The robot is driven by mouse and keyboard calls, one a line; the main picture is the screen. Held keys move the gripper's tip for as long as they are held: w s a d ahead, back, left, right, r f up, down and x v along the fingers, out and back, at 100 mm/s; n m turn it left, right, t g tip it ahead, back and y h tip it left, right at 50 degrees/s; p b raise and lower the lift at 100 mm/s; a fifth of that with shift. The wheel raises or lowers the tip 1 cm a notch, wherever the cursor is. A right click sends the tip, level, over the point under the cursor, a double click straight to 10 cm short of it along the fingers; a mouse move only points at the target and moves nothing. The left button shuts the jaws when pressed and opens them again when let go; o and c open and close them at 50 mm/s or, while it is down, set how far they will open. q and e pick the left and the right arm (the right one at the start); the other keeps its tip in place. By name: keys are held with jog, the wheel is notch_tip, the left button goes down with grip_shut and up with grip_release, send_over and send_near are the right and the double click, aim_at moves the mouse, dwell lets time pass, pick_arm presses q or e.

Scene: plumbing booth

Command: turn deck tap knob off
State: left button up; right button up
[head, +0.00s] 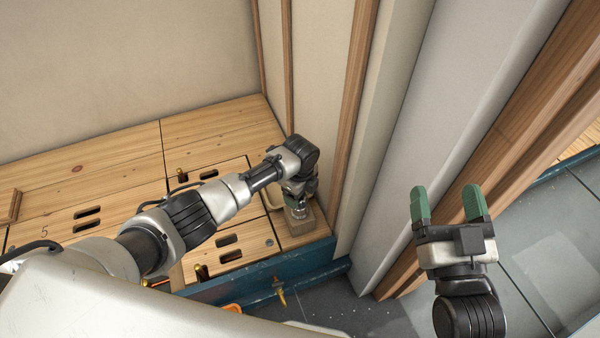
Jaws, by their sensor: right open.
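My left arm reaches across the wooden deck from the lower left. Its gripper (299,200) points down at the deck's right corner, over a small wooden block (303,226). A shiny metallic part shows at its lower end, but I cannot tell whether this is the tap knob. The fingers and what lies between them are mostly hidden by the wrist. A pale curved piece shows just left of the gripper.
The wooden deck (90,165) has several dark slots and brass fittings (202,272). A blue beam (235,284) with a small yellow fitting (280,291) runs along its front. A grey post (420,120) and wooden studs stand right of the deck. Grey tiled floor lies below.

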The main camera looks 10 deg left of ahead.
pick_arm(q)
notch_tip(320, 180, up, 7)
jog(key=p, duration=0.2)
jog(key=shift+f+p, duration=0.15)
jog(key=shift+p, duration=0.25)
jog(key=shift+r, duration=0.35)
pick_arm(e)
notch_tip(320, 180, down, 10)
jog(key=s+d+g+h, duration=0.2)
jog(key=g+h, duration=0.1)
jog(key=g, duration=0.5)
jog(key=shift+s+d+r+g, duration=0.2)
jog(key=shift+s+d+g, duration=0.1)
jog(key=shift+s+g, duration=0.1)
